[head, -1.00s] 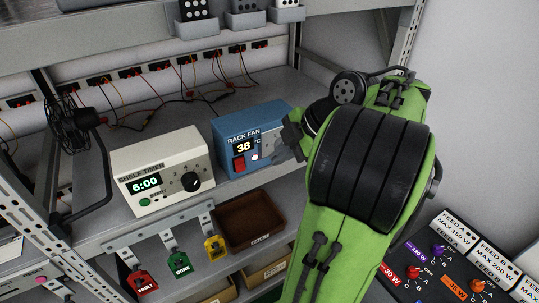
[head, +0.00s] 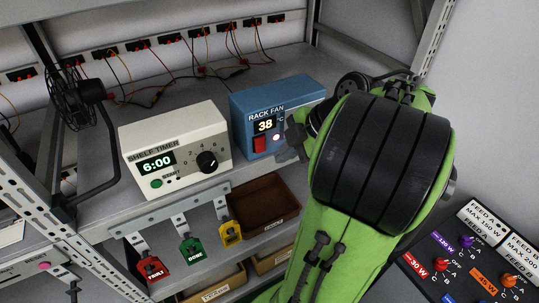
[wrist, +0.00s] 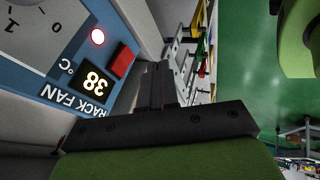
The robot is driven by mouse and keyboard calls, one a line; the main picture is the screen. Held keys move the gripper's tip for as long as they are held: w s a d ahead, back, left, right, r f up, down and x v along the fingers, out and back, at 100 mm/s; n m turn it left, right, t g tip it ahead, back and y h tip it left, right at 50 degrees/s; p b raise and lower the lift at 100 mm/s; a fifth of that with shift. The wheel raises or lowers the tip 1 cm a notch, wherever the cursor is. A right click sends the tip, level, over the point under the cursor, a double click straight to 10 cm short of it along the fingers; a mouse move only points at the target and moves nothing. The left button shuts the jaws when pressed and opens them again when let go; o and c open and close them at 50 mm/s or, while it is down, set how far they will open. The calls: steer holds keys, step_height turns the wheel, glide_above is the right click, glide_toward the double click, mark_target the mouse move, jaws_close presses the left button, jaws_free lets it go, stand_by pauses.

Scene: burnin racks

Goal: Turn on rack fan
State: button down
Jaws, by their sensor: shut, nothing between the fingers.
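The blue rack fan box (head: 277,108) stands on the shelf. Its display reads 38 °C, with a red rocker switch (head: 260,145) below it and a lit, pinkish-white round lamp (head: 276,138) beside the switch. In the wrist view the box front appears turned over, with the red switch (wrist: 121,61), the lit lamp (wrist: 97,36) and part of a grey dial. My gripper (head: 284,156) is shut and empty, just in front of the box's lower right. In the wrist view its fingertips (wrist: 158,68) are beside the switch; contact cannot be told. A black fan (head: 72,97) stands at left.
A cream shelf timer (head: 190,130) reading 6:00 stands left of the box. A panel of coloured knobs (head: 440,262) is at lower right. Wires run along the back.

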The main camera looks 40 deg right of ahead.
mark_target(269, 149)
steer(key=w+f, duration=0.1)
steer(key=w, duration=0.2)
steer(key=w+f, duration=0.1)
steer(key=w, duration=0.1)
steer(key=shift+w+d+f, duration=0.2)
steer(key=shift+d+f, duration=0.1)
